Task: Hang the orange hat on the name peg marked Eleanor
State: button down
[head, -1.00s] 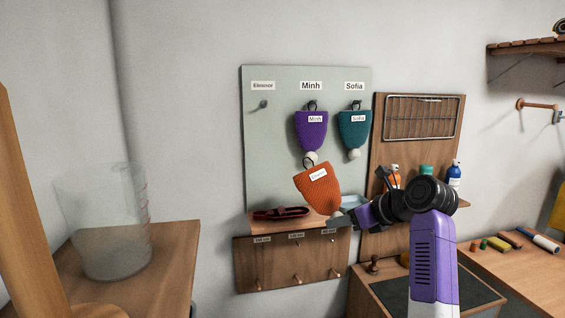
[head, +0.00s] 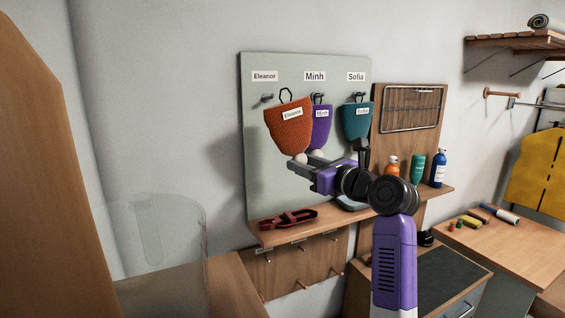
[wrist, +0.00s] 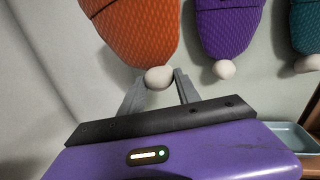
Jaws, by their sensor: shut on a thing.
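The orange hat (head: 285,130) carries a label that reads Eleanor and has a loop at its top. My gripper (head: 301,161) is shut on the white bobble at the hat's lower end, which shows between the fingers in the wrist view (wrist: 158,78). The Eleanor peg (head: 267,97) sticks out below the Eleanor sign (head: 264,76) on the pale green board. The hat's loop is just right of this peg in the head view and looks off it; the depth gap is unclear. The wrist view does not show the peg or loop.
The purple hat (head: 321,122) hangs under Minh, partly behind the orange hat. The teal hat (head: 357,118) hangs under Sofia. A shelf (head: 345,212) below holds a dark red item (head: 288,219) and bottles. A clear container (head: 160,250) stands at lower left.

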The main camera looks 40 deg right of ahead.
jog(key=shift+w+d+f+b, duration=0.1)
jog(key=shift+w+f+b, duration=0.05)
jog(key=shift+w+b, duration=0.5)
jog(key=shift+w+d+f+b, duration=0.1)
jog(key=shift+w+d+b, duration=0.25)
jog(key=shift+w+b, duration=0.65)
jog(key=shift+w+d+f+b, duration=0.1)
jog(key=shift+w+d+b, duration=0.2)
jog(key=shift+w+b, duration=0.7)
jog(key=shift+w+d+f+b, duration=0.1)
jog(key=shift+w+d+b, duration=0.35)
jog(key=shift+w, duration=1.05)
jog(key=shift+w+p, duration=0.4)
jog(key=shift+w+f+p, duration=0.25)
jog(key=shift+p, duration=0.2)
jog(key=shift+d+f, duration=0.1)
jog(key=shift+f, duration=0.05)
jog(key=c, duration=0.8)
grip_release()
